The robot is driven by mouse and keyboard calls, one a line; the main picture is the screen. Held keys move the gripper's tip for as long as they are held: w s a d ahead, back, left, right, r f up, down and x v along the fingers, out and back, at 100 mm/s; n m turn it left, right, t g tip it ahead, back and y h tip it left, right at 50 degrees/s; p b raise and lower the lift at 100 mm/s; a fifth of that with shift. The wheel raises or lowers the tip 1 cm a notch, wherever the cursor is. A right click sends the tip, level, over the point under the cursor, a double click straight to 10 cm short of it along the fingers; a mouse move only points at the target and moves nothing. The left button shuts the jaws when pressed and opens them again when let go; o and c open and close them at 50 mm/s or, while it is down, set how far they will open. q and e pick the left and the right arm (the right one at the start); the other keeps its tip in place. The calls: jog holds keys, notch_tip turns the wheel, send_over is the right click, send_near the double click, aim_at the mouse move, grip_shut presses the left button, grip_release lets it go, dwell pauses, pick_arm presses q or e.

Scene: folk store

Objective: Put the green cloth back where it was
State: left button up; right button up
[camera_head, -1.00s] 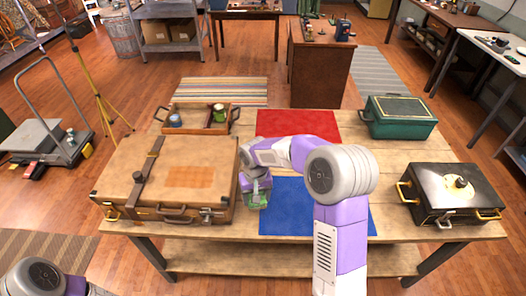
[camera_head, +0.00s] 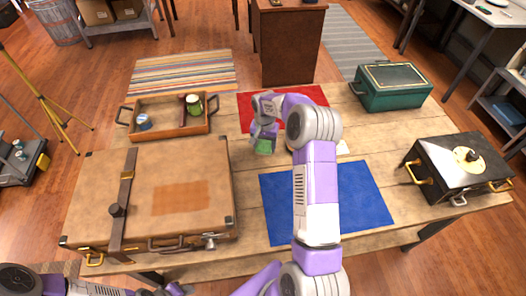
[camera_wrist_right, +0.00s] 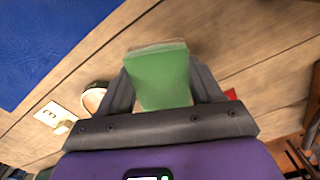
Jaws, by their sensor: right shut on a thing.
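The green cloth (camera_head: 263,147) looks like a small folded pad. My right gripper (camera_head: 265,139) is shut on it and holds it over the bare wood between the red mat (camera_head: 257,113) and the blue mat (camera_head: 285,210). In the right wrist view the cloth (camera_wrist_right: 160,80) sits between the two fingers, with wooden planks beyond it. How high it is above the table is hard to tell. Parts of my left arm show at the bottom left, but its gripper is not in view.
A brown suitcase (camera_head: 100,190) fills the table's left. Behind it is a wooden tray (camera_head: 166,137) with a green mug (camera_head: 194,105). A green box (camera_head: 392,92) and a black box (camera_head: 440,185) stand right. A white card (camera_wrist_right: 52,116) and a round object (camera_wrist_right: 95,97) lie near the gripper.

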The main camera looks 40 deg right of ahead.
notch_tip(320, 180, down, 4)
jog(key=shift+r, duration=0.1)
jog(key=shift+w+f, duration=0.15)
jog(key=shift+f, duration=0.2)
jog(key=shift+a+b, duration=0.1)
jog(key=shift+b, duration=0.2)
jog(key=shift+f, duration=0.15)
jog(key=o, duration=1)
